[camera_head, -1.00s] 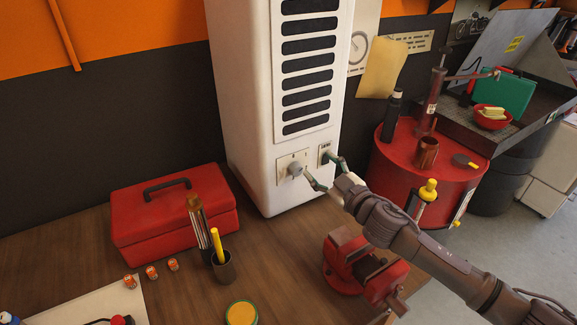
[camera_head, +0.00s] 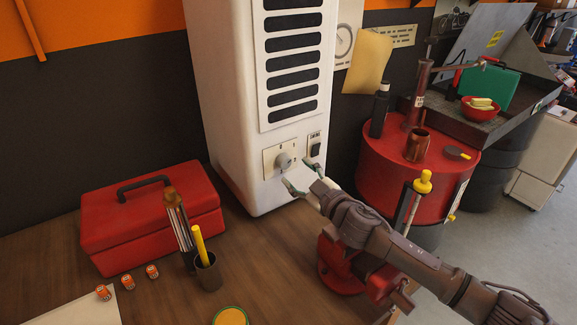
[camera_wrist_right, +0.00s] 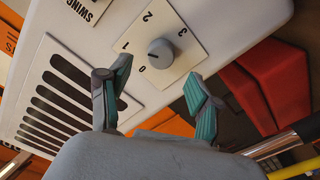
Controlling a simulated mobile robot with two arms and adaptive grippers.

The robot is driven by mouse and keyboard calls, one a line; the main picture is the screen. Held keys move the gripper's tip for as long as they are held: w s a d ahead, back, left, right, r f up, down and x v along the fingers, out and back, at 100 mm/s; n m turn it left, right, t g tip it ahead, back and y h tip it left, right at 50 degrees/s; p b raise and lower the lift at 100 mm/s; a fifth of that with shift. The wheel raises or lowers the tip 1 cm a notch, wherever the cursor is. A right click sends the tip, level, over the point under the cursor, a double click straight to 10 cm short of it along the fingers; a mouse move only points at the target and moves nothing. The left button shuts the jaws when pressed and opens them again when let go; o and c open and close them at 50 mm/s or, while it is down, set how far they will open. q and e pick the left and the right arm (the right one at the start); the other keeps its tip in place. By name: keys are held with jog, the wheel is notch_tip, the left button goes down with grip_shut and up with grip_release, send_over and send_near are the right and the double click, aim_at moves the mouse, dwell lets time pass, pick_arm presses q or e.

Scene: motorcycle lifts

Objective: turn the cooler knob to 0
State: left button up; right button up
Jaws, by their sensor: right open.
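The cooler (camera_head: 225,100) is a tall white unit standing on the bench. Its grey round knob (camera_head: 284,160) sits on a pale plate low on the front. In the right wrist view the knob (camera_wrist_right: 160,53) is ringed by the numbers 0, 1, 2 and 3. I cannot tell which number it points to. My right gripper (camera_head: 301,178) is open and empty, just below and to the right of the knob. In the wrist view its two green-padded fingers (camera_wrist_right: 156,92) are spread, with the knob beyond them, apart from both. My left gripper is not in view.
A switch (camera_head: 315,149) marked SWING is beside the knob. A red toolbox (camera_head: 150,225), a pen cup (camera_head: 207,275) and small orange-topped items stand on the bench to the left. A red vise (camera_head: 340,265) is under my right arm. A red drum (camera_head: 385,165) stands to the right.

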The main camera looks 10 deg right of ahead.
aim_at(286, 165)
jog(key=x, duration=0.5)
jog(key=shift+p, duration=0.4)
jog(key=c, duration=1.1)
jog(key=shift+c, duration=0.2)
jog(key=shift+n, duration=0.4)
jog(key=n, duration=0.5)
jog(key=shift+s+a+f+n, duration=0.1)
jog(key=shift+n, duration=0.2)
jog(key=n, duration=0.5)
jog(key=shift+f+n+p, duration=0.15)
jog(key=shift+n+p, duration=0.15)
